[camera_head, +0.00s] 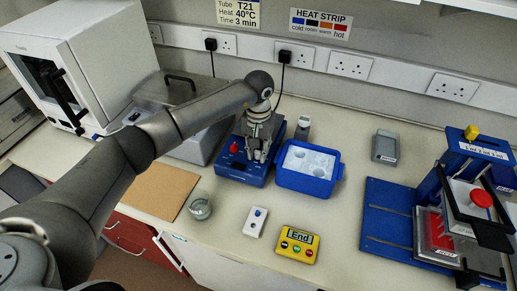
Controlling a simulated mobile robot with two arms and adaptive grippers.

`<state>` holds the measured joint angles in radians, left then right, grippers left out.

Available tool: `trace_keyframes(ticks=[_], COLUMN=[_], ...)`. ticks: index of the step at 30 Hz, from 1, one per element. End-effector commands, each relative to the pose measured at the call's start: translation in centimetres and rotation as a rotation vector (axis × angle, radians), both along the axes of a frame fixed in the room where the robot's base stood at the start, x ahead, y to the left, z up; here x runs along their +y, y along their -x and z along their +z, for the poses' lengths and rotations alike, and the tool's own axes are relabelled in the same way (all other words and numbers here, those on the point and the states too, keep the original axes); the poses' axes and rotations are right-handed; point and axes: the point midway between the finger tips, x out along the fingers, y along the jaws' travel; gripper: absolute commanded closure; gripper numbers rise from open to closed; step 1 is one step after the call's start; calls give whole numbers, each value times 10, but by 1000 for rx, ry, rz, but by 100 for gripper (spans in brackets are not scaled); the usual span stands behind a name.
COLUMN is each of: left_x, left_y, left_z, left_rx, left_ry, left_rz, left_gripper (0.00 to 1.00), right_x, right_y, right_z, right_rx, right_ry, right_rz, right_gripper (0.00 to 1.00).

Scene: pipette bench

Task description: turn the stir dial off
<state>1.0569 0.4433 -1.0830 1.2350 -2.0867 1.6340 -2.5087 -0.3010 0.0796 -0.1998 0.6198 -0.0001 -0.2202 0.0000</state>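A blue bench device (240,171) stands at the back middle of the bench, with a pale label on its front. A red knob (234,148) shows on its left side; I cannot read any marking that tells whether it is the stir dial. My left gripper (257,156) points down over the device, just right of the red knob. Its fingers look close together, but they are small and I cannot tell whether they are open or shut. The gripper hides part of the device's top. My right gripper is not in view.
A blue ice box (284,182) stands close right of the device. A glass beaker (200,207), a white switch box (255,221) and a yellow timer (297,243) reading "End" are in front. A blue press (390,230) is at right. A grey lidded bath (205,147) is left.

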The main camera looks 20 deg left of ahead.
Motion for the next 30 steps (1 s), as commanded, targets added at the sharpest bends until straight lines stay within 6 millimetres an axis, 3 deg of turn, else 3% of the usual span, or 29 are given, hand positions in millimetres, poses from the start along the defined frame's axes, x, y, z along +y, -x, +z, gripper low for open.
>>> trace_keyframes(ticks=[4,14,30], left_x=[0,0,0], left_y=[0,-1,-1], left_z=[0,-1,-4], left_rx=[0,-2,-4], left_ry=[0,-1,-1], left_rz=[0,42,460], left_gripper=[100,100,100], right_x=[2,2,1], right_y=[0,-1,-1], right_z=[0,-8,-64], right_rx=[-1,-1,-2], right_ry=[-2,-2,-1], right_rz=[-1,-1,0], right_gripper=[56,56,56])
